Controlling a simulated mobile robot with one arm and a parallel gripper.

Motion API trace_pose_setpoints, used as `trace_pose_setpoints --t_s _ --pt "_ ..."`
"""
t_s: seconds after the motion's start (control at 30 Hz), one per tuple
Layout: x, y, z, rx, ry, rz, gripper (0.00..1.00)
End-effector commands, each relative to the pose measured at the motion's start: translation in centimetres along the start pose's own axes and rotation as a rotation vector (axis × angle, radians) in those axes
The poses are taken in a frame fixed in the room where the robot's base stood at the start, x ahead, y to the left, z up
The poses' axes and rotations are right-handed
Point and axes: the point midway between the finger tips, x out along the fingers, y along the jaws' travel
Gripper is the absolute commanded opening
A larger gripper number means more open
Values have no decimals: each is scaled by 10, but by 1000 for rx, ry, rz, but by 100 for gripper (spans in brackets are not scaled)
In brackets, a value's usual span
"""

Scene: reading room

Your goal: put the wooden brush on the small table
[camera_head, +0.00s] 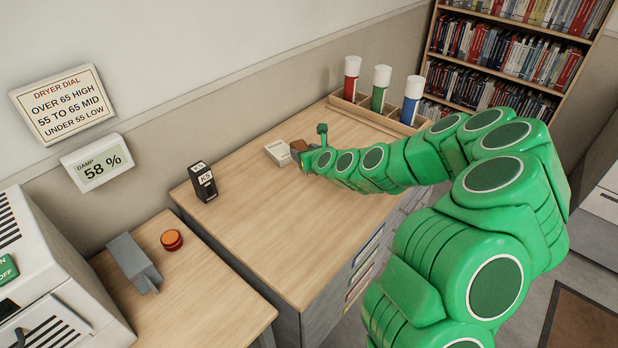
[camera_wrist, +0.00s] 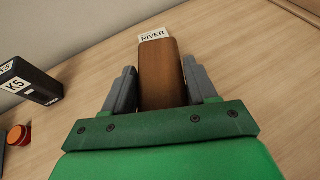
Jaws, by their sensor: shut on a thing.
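My gripper (camera_wrist: 163,85) is shut on the brown wooden brush (camera_wrist: 162,75), with one grey finger on each side of it. In the head view the brush (camera_head: 299,146) is a small brown shape at the end of my green arm, over the long wooden counter (camera_head: 250,235); I cannot tell whether it touches the top. Its underside is hidden. A lower, smaller wooden-topped table (camera_head: 215,305) stands at the lower left of the head view; it looks like the small table.
A white block (camera_head: 278,152) lies just beyond the brush. A black K5 block (camera_head: 203,182) stands left on the counter. A rack with three capped tubes (camera_head: 380,88) stands behind. The smaller table holds a grey block (camera_head: 133,263) and an orange-red round object (camera_head: 172,240).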

Motion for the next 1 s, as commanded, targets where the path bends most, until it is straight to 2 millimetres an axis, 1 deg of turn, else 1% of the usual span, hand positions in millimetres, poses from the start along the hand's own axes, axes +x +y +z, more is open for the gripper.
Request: trace_pose_setpoints --t_s 0.3,0.4,0.67,1.0 --pt "13 1 -32 -4 6 6 22" --pt "16 0 -38 -3 4 4 22" --pt "19 0 -44 -3 1 3 22" --pt "30 0 -72 -4 5 4 22"
